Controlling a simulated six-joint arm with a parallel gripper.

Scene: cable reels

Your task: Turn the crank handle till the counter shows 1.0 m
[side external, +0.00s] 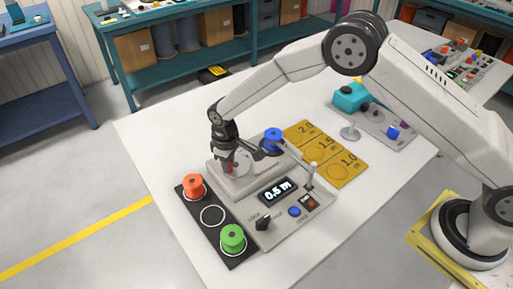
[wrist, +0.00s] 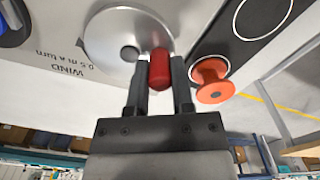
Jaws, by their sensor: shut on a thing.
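The counter (side external: 278,192) on the grey winding machine (side external: 300,219) reads 0.5 m. The crank is a pale round disc (wrist: 108,30) with a red upright handle (wrist: 160,70) near its rim. My gripper (wrist: 160,82) is shut on the red handle, one dark finger on each side of it. In the side view my gripper (side external: 231,166) points down over the crank disc and mostly hides the handle. A blue reel (side external: 272,135) sits on the machine just right of my gripper. Beside the disc, printed text reads "WIND 0.5 m a turn".
A black rack (side external: 207,234) at the left holds an orange reel (side external: 194,186) and a green reel (side external: 232,238), with an empty ring between. Yellow pads (side external: 343,168) marked 2.0, 1.5 and 1.0 lie behind right. A black knob (side external: 263,223) and buttons are at the machine's front.

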